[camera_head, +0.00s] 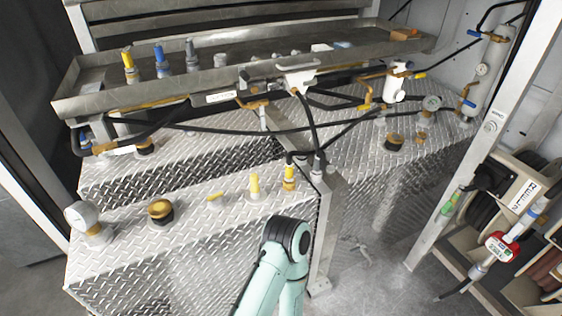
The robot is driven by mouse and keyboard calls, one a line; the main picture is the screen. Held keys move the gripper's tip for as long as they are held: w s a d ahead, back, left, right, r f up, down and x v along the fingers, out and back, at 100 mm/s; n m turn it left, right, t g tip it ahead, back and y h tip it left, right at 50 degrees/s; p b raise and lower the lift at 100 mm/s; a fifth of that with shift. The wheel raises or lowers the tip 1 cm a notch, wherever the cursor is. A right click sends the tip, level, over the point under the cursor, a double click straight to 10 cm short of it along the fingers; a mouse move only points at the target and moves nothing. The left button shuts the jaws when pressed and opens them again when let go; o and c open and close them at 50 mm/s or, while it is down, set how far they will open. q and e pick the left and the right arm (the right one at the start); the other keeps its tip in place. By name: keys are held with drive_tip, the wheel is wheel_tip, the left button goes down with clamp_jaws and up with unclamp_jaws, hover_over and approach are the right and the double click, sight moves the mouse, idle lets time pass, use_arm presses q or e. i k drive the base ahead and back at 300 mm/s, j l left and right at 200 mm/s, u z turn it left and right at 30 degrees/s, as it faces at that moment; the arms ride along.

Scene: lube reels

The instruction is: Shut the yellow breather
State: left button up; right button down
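Several yellow-topped fittings stand on the diamond-plate tank top, and I cannot tell for sure which one is the breather. One is an upright yellow fitting (290,178) near the tank's right corner. Beside it on the left is an upright yellow handle on a pale base (255,187). Further left is a low, tilted yellow lever (216,197). A squat cap with a yellow-brass top (160,210) sits near the tank's left end. Part of one of my teal arms rises from the bottom edge in front of the tank. No gripper fingers show; both grippers are outside the view.
A pressure gauge (80,213) stands at the tank's left end. A metal tray (190,93) with yellow-, blue- and grey-topped fittings overhangs the back, with black hoses below it. A metal post (325,215) stands right of my arm. Hose reels and a red-and-white meter (501,246) are at right.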

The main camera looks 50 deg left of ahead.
sight(215, 198)
drive_tip(key=j+u, duration=0.15)
drive_tip(key=u, duration=0.25)
drive_tip(key=j+u, duration=0.15)
drive_tip(key=u, duration=0.25)
drive_tip(key=i+j+u, duration=0.1)
drive_tip(key=u, duration=0.3)
